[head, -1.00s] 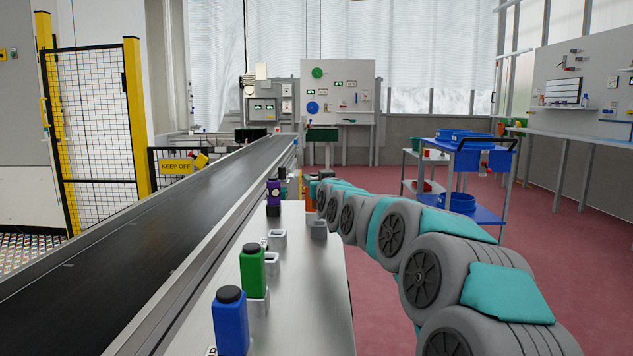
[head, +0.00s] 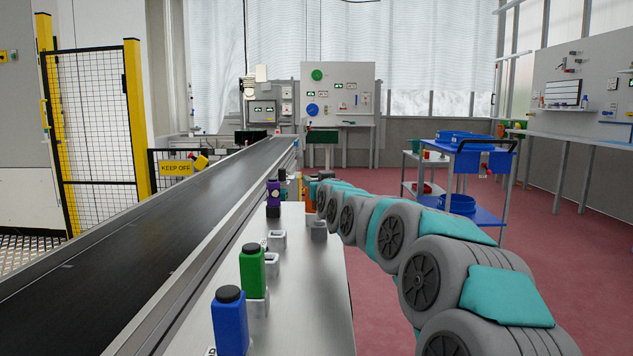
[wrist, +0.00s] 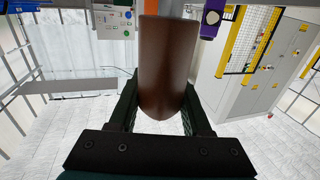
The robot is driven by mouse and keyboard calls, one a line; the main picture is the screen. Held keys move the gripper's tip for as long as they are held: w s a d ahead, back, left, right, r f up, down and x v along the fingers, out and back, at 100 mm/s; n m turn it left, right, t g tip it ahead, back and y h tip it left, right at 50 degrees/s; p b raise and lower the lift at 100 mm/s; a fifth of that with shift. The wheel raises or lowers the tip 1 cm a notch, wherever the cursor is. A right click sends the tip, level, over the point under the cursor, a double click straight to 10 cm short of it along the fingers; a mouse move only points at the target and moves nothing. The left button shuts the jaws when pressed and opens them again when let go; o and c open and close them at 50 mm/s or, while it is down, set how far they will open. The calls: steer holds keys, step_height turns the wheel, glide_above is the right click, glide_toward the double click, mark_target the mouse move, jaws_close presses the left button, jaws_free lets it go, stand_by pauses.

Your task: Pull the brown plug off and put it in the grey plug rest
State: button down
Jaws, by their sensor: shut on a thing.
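In the wrist view my gripper (wrist: 165,84) is shut on the brown plug (wrist: 166,60). In the head view my arm hides the gripper and the plug. A grey plug rest (head: 318,229) stands on the bench near its right edge, left of my arm. A lighter square holder (head: 277,240) stands left of it.
The metal bench (head: 295,290) carries a blue plug (head: 230,322), a green plug (head: 252,270) and a purple plug (head: 273,193), which also shows in the wrist view (wrist: 211,18). A conveyor (head: 150,245) runs along the left.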

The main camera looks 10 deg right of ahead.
steer(key=shift+f+b, duration=0.3)
steer(key=shift+f, duration=0.25)
steer(key=shift+f+b, duration=0.6)
steer(key=shift+f, duration=0.45)
steer(key=shift+f, duration=0.45)
steer(key=shift+c, duration=1.4)
jaws_free()
